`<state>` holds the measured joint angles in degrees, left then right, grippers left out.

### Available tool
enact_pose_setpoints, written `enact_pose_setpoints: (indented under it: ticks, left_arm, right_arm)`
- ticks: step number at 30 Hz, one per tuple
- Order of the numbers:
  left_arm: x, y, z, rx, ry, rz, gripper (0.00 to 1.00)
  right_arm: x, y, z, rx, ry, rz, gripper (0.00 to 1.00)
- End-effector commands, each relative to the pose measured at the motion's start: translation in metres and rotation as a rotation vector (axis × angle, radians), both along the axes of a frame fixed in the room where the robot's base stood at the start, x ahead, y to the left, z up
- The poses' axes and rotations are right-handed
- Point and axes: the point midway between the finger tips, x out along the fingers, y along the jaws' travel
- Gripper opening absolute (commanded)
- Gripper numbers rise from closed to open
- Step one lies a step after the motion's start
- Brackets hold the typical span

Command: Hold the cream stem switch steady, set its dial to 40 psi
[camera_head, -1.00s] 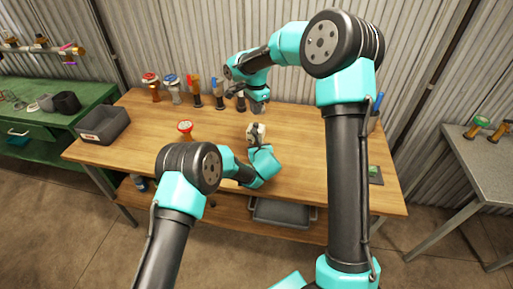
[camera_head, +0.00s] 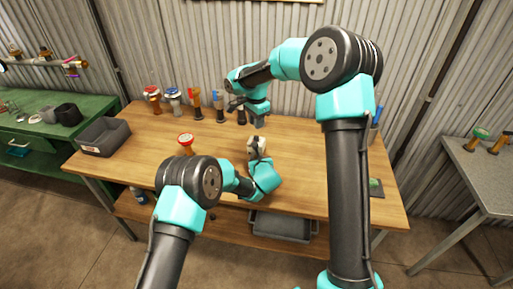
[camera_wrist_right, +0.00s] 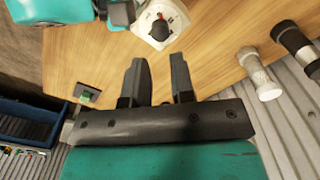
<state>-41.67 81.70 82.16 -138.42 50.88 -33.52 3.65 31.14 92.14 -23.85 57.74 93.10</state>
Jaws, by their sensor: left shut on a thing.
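The cream stem switch (camera_head: 257,143) stands above the front middle of the wooden table. My left gripper (camera_head: 256,157) is shut on it; the fingertips are partly hidden. The dial's reading is too small to tell. My left gripper (camera_wrist_right: 118,12) shows beside it there. My right gripper (camera_wrist_right: 158,78) is open and empty, apart from the switch, with the knob beyond its fingertips. In the head view it hangs behind the switch.
A red-topped valve (camera_head: 186,141) stands left of the switch. Several valves (camera_head: 195,103) line the back edge. A grey bin (camera_head: 103,138) sits at the table's left end. A dark pad with a green item (camera_head: 375,187) lies at the right. The table between is mostly clear.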

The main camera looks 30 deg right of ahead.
Motion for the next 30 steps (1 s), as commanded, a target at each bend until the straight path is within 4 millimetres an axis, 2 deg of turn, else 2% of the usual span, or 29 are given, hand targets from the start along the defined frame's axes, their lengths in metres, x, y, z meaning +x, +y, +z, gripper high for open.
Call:
enact_pose_setpoints:
  ticks: [1,4,30]
  left_arm:
    - [0.000,0.000,0.000,0.000,0.000,0.000,0.00]
    - [0.000,0.000,0.000,0.000,0.000,0.000,0.00]
    - [0.000,0.000,0.000,0.000,0.000,0.000,0.00]
  right_arm:
    - [0.000,0.000,0.001,0.000,0.000,0.026,0.28]
    - [0.000,0.000,0.003,0.000,0.000,0.113,0.37]
    - [0.001,0.000,0.026,-0.002,-0.001,1.245,0.37]
